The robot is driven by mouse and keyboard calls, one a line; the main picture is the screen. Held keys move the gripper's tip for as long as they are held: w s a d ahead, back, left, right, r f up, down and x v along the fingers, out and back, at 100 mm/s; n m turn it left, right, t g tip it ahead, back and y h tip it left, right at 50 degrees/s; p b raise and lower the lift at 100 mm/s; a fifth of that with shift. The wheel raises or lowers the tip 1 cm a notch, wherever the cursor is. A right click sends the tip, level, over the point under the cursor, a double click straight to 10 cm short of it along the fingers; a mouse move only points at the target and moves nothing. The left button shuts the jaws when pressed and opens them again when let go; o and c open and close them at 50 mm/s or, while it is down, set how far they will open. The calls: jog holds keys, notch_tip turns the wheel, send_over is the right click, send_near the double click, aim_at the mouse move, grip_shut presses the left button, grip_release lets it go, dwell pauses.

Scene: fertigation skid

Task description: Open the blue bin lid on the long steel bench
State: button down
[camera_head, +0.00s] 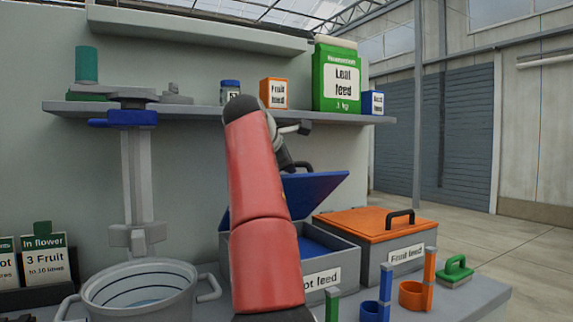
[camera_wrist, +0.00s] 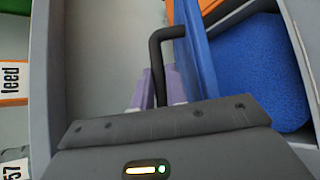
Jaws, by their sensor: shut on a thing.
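The blue lid (camera_head: 318,190) of the grey bin labelled "...ot feed" (camera_head: 335,276) is partly raised, tilted up above the bin. Blue contents (camera_head: 316,238) show beneath it. In the wrist view the lid (camera_wrist: 198,55) stands edge-on, with blue grainy contents (camera_wrist: 258,70) to its right. Its black handle (camera_wrist: 156,50) runs down between the purple fingertips of my gripper (camera_wrist: 158,90). My gripper is shut on this handle. In the head view my red arm hides part of the bin and most of my gripper.
An orange-lidded bin (camera_head: 370,224) stands right beside the blue one, closed. A pot (camera_head: 140,292) is at the left. Orange (camera_head: 412,294) and blue (camera_head: 372,308) scoops stand in front. A shelf (camera_head: 200,112) with boxes and a green bag (camera_head: 337,80) hangs above.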

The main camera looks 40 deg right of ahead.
jog(key=c, duration=1.4)
grip_release()
jog(key=shift+v, duration=3.9)
